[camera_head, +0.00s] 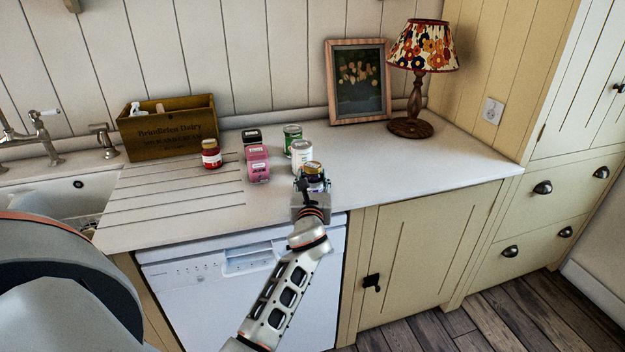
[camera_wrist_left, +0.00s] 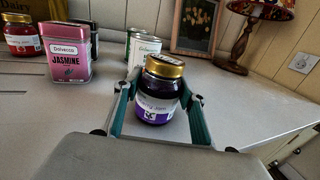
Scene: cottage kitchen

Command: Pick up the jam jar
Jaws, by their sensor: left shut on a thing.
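The jam jar (camera_wrist_left: 158,92) has a gold lid, dark purple contents and a pale label that reads in part "jam". In the left wrist view it stands upright between the two green fingers of my left gripper (camera_wrist_left: 158,115), which is shut on it. In the head view the jar's lid (camera_head: 313,168) shows above my left gripper (camera_head: 312,186) near the counter's front edge; the gripper hides its lower part. I cannot tell whether the jar's base touches the counter. My right gripper is not in view.
A white tin (camera_head: 301,155) and a green tin (camera_head: 292,136) stand behind the jar. A wooden box (camera_head: 168,136), picture frame (camera_head: 357,85) and lamp (camera_head: 412,125) stand at the back. The counter's right side (camera_head: 440,165) is clear.

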